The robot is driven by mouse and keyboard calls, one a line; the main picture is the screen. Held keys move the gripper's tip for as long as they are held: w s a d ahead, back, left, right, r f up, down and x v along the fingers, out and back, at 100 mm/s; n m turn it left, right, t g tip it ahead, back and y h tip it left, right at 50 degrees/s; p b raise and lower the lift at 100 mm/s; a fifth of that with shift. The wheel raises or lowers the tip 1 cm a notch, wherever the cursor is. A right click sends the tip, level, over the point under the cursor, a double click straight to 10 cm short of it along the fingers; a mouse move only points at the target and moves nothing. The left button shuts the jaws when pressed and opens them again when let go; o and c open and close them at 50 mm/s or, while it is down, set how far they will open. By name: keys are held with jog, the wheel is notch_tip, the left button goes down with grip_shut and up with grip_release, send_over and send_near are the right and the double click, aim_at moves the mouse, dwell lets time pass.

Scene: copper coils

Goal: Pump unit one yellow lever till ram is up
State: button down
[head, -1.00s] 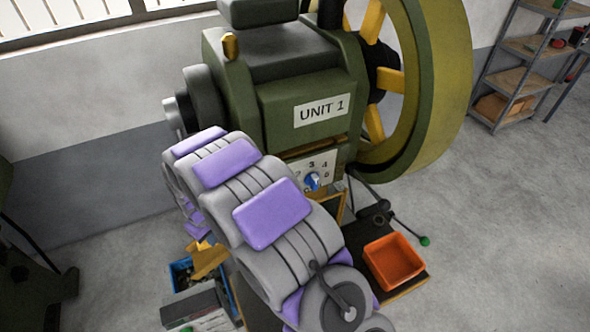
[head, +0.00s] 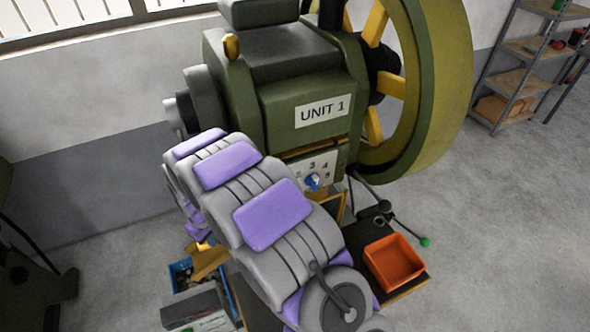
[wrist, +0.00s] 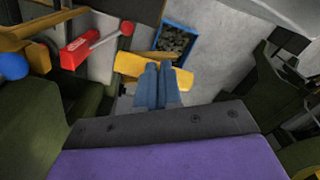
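The green press marked UNIT 1 (head: 322,109) stands in the middle of the head view. A yellow part (head: 209,262), likely the lever, shows low at its left, partly hidden by my arm. In the wrist view a broad yellow bar (wrist: 128,64) runs across behind the fingers of my gripper (wrist: 157,66). The two blue-grey fingers lie together over the bar, with no clear gap between them. I cannot tell whether they touch it. My gripper is hidden in the head view. I cannot make out the ram.
A blue bin (head: 180,275) of dark pieces sits low at the left; it also shows in the wrist view (wrist: 175,37). A red block (wrist: 74,53) with a red-knobbed handle is left of my fingers. An orange tray (head: 394,261) and green-tipped rod (head: 425,242) are at the right.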

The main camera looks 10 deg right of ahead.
jog(key=s+d+r+p, duration=0.1)
jog(key=s+r, duration=0.4)
jog(key=r, duration=0.6)
jog(key=shift+s+d+r+p, duration=0.2)
jog(key=shift+d+r+p, duration=0.05)
jog(key=shift+r+p, duration=0.1)
dwell(0.5)
jog(key=shift+w+a+f, duration=0.1)
jog(key=shift+a+f, duration=0.05)
jog(key=shift+f, duration=0.75)
jog(key=shift+w+a+f+b, duration=0.1)
jog(key=shift+w+f+b, duration=0.2)
jog(key=shift+f, duration=0.6)
jog(key=shift+w+f+b, duration=0.25)
jog(key=shift+w+f, duration=0.15)
jog(key=shift+f, duration=0.45)
jog(key=shift+w+a+f+b, duration=0.1)
jog(key=shift+w+f+b, duration=0.2)
jog(key=shift+f, duration=0.6)
